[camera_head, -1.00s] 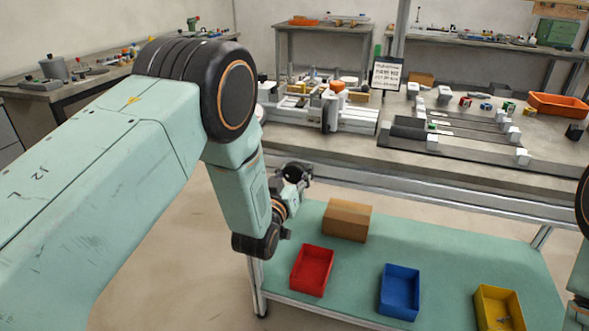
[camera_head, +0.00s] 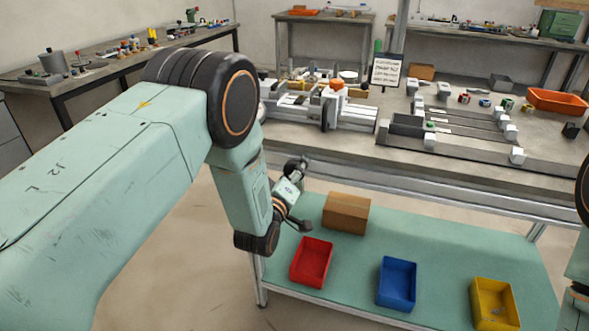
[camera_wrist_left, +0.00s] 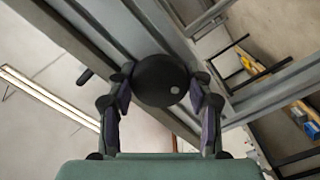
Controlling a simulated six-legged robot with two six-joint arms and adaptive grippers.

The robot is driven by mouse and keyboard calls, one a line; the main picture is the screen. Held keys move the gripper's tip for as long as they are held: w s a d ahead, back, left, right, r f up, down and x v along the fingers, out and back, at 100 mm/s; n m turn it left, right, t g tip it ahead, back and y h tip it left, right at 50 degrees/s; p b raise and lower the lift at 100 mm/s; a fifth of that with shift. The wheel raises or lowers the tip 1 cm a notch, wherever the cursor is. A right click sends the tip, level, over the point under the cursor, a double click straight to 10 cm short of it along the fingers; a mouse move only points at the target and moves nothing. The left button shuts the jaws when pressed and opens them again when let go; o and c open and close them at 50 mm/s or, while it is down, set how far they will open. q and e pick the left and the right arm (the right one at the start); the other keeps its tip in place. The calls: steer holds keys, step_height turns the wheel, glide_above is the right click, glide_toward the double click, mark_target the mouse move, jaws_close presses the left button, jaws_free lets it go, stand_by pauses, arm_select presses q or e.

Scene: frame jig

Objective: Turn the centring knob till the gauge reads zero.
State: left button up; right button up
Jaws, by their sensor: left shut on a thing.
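My left gripper (camera_head: 298,165) is in front of the near edge of the workbench, below the jig. In the left wrist view, the black round knob (camera_wrist_left: 160,80) with one small pale dot sits between the two fingers of that gripper. The fingers are shut on it from both sides. The knob cannot be made out in the head view. The frame jig (camera_head: 350,110), with grey rails and an orange part on top, stands on the bench above the gripper. I cannot pick out the gauge or a reading. My right gripper is out of view.
A lower green shelf (camera_head: 450,245) carries a cardboard box (camera_head: 346,214), a red bin (camera_head: 312,262), a blue bin (camera_head: 397,284) and a yellow bin (camera_head: 495,305). A sign (camera_head: 386,71) and an orange tray (camera_head: 558,101) stand on the bench (camera_head: 480,170).

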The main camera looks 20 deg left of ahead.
arm_select(q)
steer(key=shift+f, duration=0.15)
stand_by(0.3)
steer(key=o, duration=1.1)
steer(key=shift+o, duration=0.2)
steer(key=shift+s, duration=0.1)
steer(key=s, duration=1.2)
steer(key=shift+a, duration=0.2)
steer(key=shift+w, duration=0.1)
